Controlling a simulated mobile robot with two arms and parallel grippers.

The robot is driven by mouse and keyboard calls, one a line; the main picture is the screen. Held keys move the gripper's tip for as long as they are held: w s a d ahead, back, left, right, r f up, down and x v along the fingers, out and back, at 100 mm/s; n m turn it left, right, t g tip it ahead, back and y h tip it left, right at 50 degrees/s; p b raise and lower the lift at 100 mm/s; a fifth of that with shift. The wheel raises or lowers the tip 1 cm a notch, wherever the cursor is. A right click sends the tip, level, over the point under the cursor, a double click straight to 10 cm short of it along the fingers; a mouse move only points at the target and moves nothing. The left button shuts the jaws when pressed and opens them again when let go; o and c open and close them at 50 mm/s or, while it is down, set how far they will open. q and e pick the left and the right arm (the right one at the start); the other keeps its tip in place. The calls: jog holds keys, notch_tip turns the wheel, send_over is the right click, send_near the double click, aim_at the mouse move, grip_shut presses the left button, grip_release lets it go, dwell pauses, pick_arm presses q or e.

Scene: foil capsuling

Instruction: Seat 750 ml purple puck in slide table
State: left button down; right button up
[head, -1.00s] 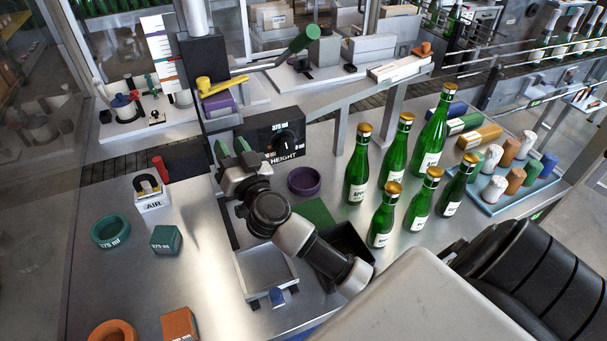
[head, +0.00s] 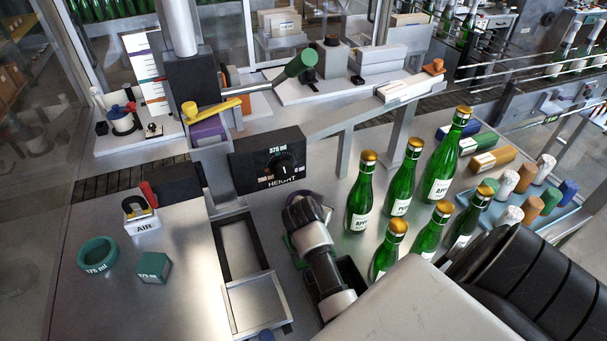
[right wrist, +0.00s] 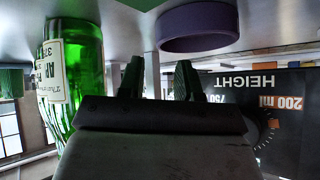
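The purple puck (right wrist: 199,27) is a ring lying on the metal table in the right wrist view, which is upside down. My left gripper is not in view.
Several green bottles (head: 360,192) stand close right of my arm; one (right wrist: 75,85) is near the fingers. The black HEIGHT box (head: 268,160) is behind. A teal ring (head: 97,254), teal block (head: 153,267) and AIR stand (head: 141,222) are left.

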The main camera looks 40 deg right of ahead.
jog(key=shift+w+d+f, duration=0.3)
jog(key=shift+d+f, duration=0.1)
jog(key=shift+d, duration=0.1)
jog(key=p+x, duration=0.1)
jog(key=x, duration=0.2)
jog(key=shift+d+f+p, duration=0.15)
jog(key=shift+p, duration=0.15)
jog(key=shift+w+d+f, duration=0.25)
jog(key=shift+d+f, duration=0.1)
jog(key=shift+f, duration=0.15)
jog(key=shift+c, duration=0.4)
jog(key=shift+s, duration=0.1)
grip_shut()
